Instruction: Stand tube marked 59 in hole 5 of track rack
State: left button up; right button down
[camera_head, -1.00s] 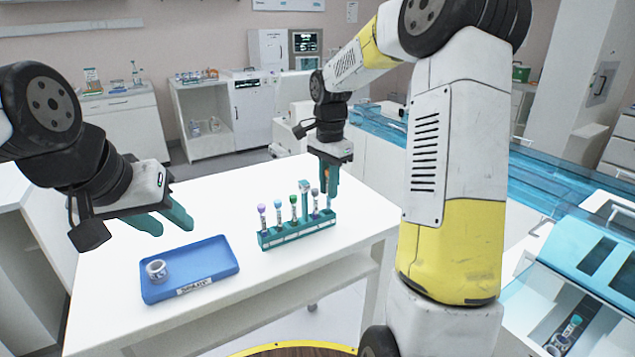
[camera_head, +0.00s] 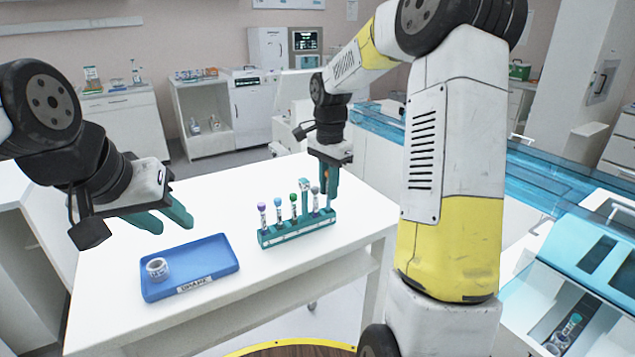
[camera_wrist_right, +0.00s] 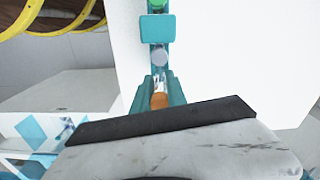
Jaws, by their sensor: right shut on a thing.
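The teal track rack (camera_head: 298,232) stands on the white table. It holds a row of upright tubes with purple (camera_head: 262,207), light blue (camera_head: 278,203), green (camera_head: 294,198) and grey (camera_head: 315,191) caps. My right gripper (camera_head: 329,190) points down at the rack's right end, shut on an orange-capped tube. The orange cap (camera_wrist_right: 159,99) shows between its fingers in the right wrist view, in line with the grey cap (camera_wrist_right: 159,56). The fingers hide the tube's lower part, so I cannot tell how deep it sits. No number 59 is readable. My left gripper (camera_head: 163,219) is open and empty above the blue tray.
A blue tray (camera_head: 215,268) with a roll of tape (camera_head: 157,268) lies left of the rack. The table's back left is clear. Blue-covered equipment (camera_head: 470,160) stands at the right.

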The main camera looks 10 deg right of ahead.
jog(key=shift+f, duration=0.65)
jog(key=shift+f, duration=0.4)
jog(key=c, duration=1.3)
grip_release()
jog(key=shift+o, duration=0.2)
jog(key=shift+r, duration=0.1)
notch_tip(320, 180, up, 8)
jog(key=shift+f, duration=0.2)
